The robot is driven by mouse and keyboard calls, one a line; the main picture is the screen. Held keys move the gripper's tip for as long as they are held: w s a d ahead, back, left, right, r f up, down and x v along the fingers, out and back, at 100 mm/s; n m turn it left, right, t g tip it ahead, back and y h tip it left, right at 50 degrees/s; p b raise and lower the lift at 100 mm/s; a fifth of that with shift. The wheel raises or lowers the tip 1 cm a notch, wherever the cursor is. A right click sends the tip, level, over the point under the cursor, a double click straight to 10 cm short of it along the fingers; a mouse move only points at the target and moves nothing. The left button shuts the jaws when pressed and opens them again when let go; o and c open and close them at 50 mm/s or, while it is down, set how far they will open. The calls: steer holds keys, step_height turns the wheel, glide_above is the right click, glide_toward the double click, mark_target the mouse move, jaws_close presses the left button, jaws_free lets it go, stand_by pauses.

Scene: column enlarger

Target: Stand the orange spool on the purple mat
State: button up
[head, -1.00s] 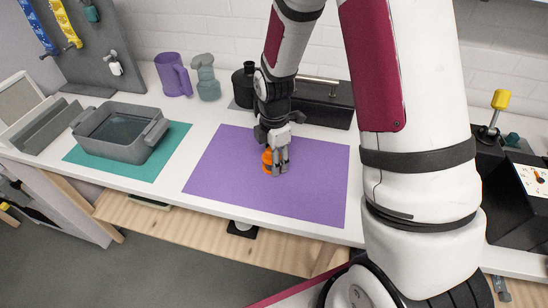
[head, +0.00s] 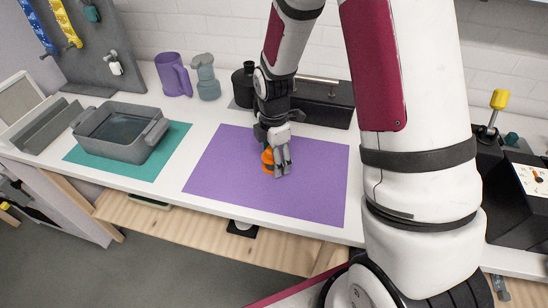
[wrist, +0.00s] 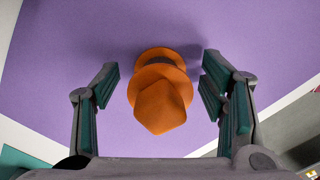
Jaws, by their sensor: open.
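The orange spool (head: 267,158) stands on the purple mat (head: 225,180), partly hidden behind my gripper in the head view. In the wrist view the spool (wrist: 160,98) appears upright, its faceted top towards the camera and its flanges on the mat side. My gripper (head: 280,166) is over the mat at the spool. In the wrist view its fingers (wrist: 158,88) are spread on both sides of the spool, with purple showing in the gaps, so neither finger touches it.
A grey tub (head: 110,150) sits on a teal mat (head: 178,140) at left. A purple mug (head: 172,75) and a grey-green pot (head: 206,80) stand behind. A black box (head: 325,105) stands behind the purple mat. The front of the purple mat is clear.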

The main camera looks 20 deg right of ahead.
steer(key=shift+r+p, duration=1.7)
steer(key=shift+r, duration=2.1)
step_height(320, 180, up, 12)
steer(key=s+r+m+t, duration=0.3)
steer(key=s+r+m, duration=0.5)
steer(key=s+r, duration=0.25)
steer(key=s+r+m+t, duration=0.2)
steer(key=s+r+m, duration=0.1)
steer(key=s+m, duration=0.8)
steer(key=shift+s+a+r+t, duration=0.3)
steer(key=shift+s+a, duration=0.05)
steer(key=shift+s, duration=0.4)
steer(key=shift+c, duration=0.5)
